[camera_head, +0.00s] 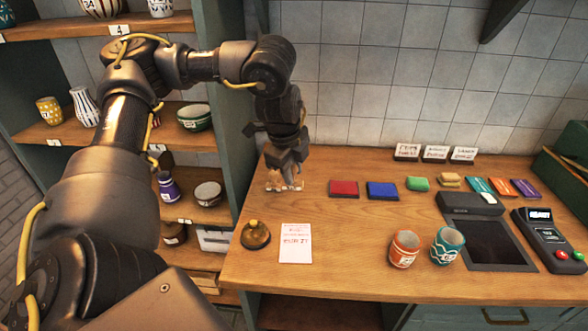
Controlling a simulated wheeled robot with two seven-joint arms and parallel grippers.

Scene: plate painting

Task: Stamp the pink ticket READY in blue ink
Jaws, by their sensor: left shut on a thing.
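My left gripper (285,172) reaches down over the back left of the wooden counter. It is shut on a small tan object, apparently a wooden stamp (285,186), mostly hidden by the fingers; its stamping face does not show. I cannot tell if it touches the counter. A pale pink ticket (296,255) with red print lies flat nearer the front, below the gripper in the picture. A blue ink pad (382,190) lies to the right of the gripper, beside a red ink pad (344,189). My right gripper is out of view.
A brass bell (256,235) stands left of the ticket. Two painted cups (404,249) (447,245) stand right of it, near a dark tray (490,243) and a keypad device (548,240). Counter between pads and cups is clear.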

